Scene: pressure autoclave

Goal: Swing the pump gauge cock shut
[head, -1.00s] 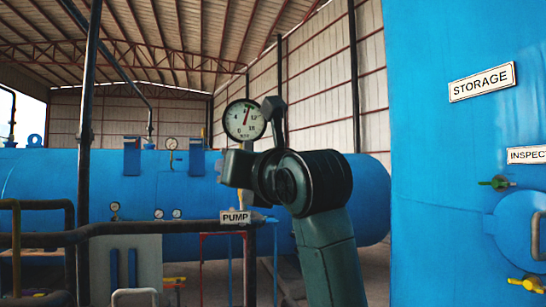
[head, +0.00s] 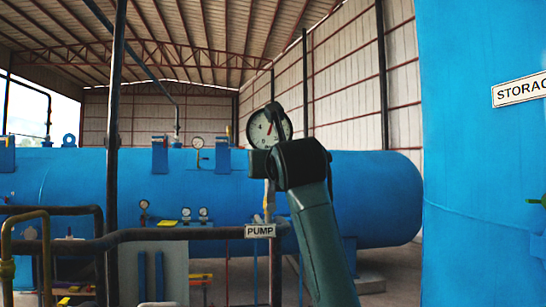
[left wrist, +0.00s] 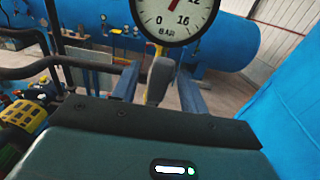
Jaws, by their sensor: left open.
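The pump gauge (head: 268,128), a round white dial with a red needle, stands above the PUMP sign (head: 260,231). It also shows large at the top of the left wrist view (left wrist: 172,16). In the head view my wrist hides the fingers. My right gripper is in neither view.
A dark horizontal pipe (head: 160,234) runs left from the PUMP sign. A large blue horizontal tank (head: 370,200) lies behind. The blue storage vessel (head: 470,190) fills the right side. Yellow and dark pipes (head: 45,225) stand at the lower left.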

